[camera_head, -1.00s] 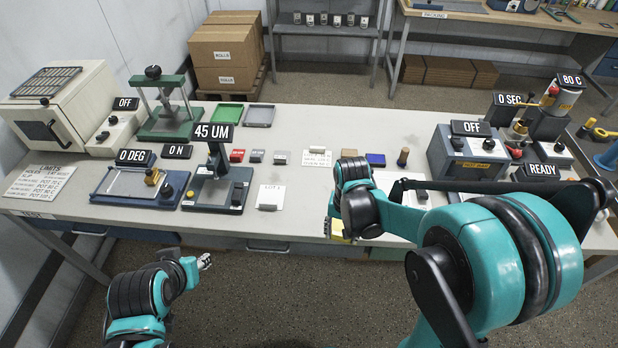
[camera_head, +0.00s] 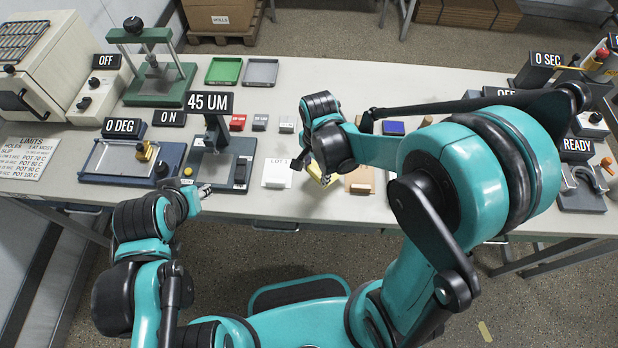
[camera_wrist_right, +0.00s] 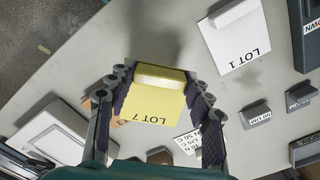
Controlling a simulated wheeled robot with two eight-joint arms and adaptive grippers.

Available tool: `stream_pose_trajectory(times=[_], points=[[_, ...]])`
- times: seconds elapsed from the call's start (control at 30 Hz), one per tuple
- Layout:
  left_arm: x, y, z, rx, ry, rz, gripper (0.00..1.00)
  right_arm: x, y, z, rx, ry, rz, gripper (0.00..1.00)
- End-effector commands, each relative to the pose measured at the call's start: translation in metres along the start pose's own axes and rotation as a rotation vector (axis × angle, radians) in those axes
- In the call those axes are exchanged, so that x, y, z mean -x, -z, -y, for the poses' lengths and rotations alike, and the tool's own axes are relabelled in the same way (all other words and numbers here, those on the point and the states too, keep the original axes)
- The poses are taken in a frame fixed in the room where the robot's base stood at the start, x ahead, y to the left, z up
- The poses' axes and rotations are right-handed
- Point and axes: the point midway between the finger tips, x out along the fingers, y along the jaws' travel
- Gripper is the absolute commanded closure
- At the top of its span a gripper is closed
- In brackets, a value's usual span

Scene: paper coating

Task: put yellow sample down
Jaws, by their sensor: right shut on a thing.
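The yellow sample is a yellow card with a thick bar along one edge, marked LOT 7 in the right wrist view (camera_wrist_right: 157,103). In the head view a small part of it (camera_head: 318,172) shows below my right gripper (camera_head: 316,166), over the table between a white LOT 1 card and a brown card. My right gripper is shut on the sample, with a finger at each side of it in the wrist view (camera_wrist_right: 160,86). Whether the sample touches the table I cannot tell. My left gripper (camera_head: 204,190) is by the table's front edge, its fingers too small to judge.
The white LOT 1 card (camera_head: 277,173) lies just left of the sample, and the brown card (camera_head: 360,181) just right. The 45 UM device (camera_head: 218,170) stands further left. The table's front edge is close.

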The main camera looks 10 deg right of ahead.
Motion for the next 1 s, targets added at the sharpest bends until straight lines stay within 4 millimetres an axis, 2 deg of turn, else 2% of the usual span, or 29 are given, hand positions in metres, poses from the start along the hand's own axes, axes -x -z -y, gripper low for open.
stream_pose_trajectory(times=[0.1, 0.2, 0.33, 0.53, 0.93, 0.97, 1.0], points=[[-0.005, -0.003, 0.0, 0.0, 0.0, 0.0, 0.63, -0.011, -0.007, 0.015, 0.002, 0.0, 0.0, 0.71], [-0.006, -0.004, 0.0, 0.0, 0.0, 0.0, 0.63, -0.014, -0.01, 0.02, 0.0, 0.0, 0.0, 0.71], [-0.01, -0.007, 0.0, 0.0, 0.0, 0.0, 0.63, -0.025, -0.01, 0.021, 0.0, 0.0, 0.0, 0.71], [-0.02, -0.014, 0.0, 0.0, 0.0, 0.0, 0.63, -0.054, -0.01, 0.02, 0.0, 0.0, 0.0, 0.71], [-0.023, -0.016, 0.0, 0.0, 0.0, 0.0, 0.63, -0.058, -0.01, 0.02, 0.0, 0.0, 0.0, 0.71], [-0.022, -0.015, 0.0, 0.0, 0.0, 0.0, 0.63, -0.057, -0.01, 0.02, 0.0, 0.0, 0.0, 0.41], [-0.021, -0.015, 0.0, 0.0, 0.0, 0.0, 0.63, -0.057, -0.01, 0.02, 0.0, 0.0, 0.0, 0.31]])
